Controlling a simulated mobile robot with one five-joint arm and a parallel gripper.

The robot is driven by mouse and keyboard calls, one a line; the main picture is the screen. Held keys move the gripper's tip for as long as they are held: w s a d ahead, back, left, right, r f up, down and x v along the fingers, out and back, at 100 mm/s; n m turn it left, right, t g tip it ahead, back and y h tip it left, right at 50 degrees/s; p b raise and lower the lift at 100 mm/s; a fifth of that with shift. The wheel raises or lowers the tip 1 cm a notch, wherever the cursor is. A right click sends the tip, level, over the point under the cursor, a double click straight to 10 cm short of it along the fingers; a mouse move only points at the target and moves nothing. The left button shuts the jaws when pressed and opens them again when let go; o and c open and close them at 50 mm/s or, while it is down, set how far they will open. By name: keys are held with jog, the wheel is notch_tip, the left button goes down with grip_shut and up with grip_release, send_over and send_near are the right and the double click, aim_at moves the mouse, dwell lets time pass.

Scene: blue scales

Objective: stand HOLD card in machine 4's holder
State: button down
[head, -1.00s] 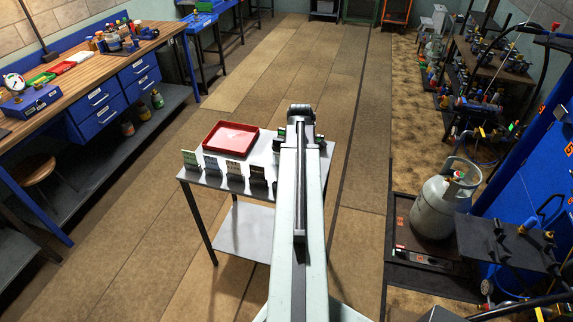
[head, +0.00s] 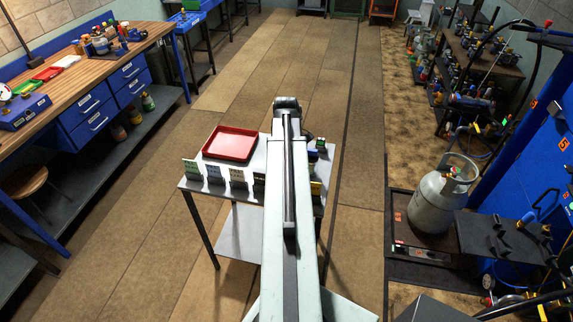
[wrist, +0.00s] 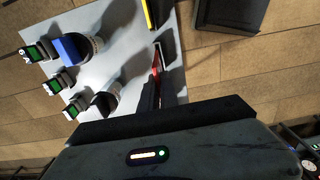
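My gripper (wrist: 165,120) shows in the wrist view only as a dark body across the bottom, with a small lit orange bar and green light; its fingertips are not clear. In the head view my arm hides it over the small grey table (head: 236,205). Just above it in the wrist view, a thin red piece (wrist: 157,55) stands edge-on beside a dark part; I cannot tell whether it is held. A yellow-edged piece (wrist: 148,12) stands farther up. I cannot read HOLD on any.
A red tray (head: 231,157) lies on the small table. Small devices with green faces (wrist: 36,52) and a blue part (wrist: 73,48) stand on it. A gas cylinder (head: 431,205) stands at right. A workbench (head: 60,85) runs along the left. Floor between is clear.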

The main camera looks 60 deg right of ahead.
jog(key=shift+f, duration=0.15)
jog(key=shift+s+f+b, duration=0.1)
jog(key=shift+f+b, duration=3.05)
jog(key=shift+b, duration=0.1)
jog(key=shift+f+b, duration=0.85)
jog(key=shift+b, duration=0.05)
jog(key=c, duration=1.5)
grip_release()
jog(key=shift+c, duration=0.2)
jog(key=shift+r, duration=0.1)
notch_tip(320, 180, up, 8)
jog(key=p, duration=0.8)
jog(key=shift+f, duration=0.2)
